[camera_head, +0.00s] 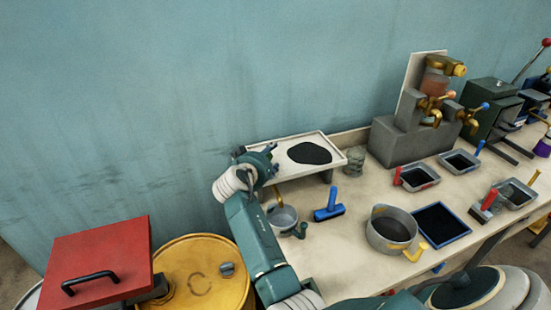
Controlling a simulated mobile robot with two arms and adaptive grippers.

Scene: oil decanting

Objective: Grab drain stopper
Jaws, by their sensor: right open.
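I cannot single out the drain stopper for certain. A small grey cap (227,269) sits on top of the yellow drum (190,262) at the lower left. My right gripper (271,152) is open, with nothing visible between its dark fingers. It is at the left end of the raised white tray (322,141), which holds a black patch. I cannot tell whether it touches the tray. The forearm hides part of the bench's left end. My left gripper is not in view.
A red square lid with a black handle (100,262) stands left of the drum. The bench holds a metal cup (283,216), a blue-handled tool (330,205), a grey pot (391,229), a blue-rimmed tray (442,223) and a valve stand (411,142). Clear bench lies around the blue-handled tool.

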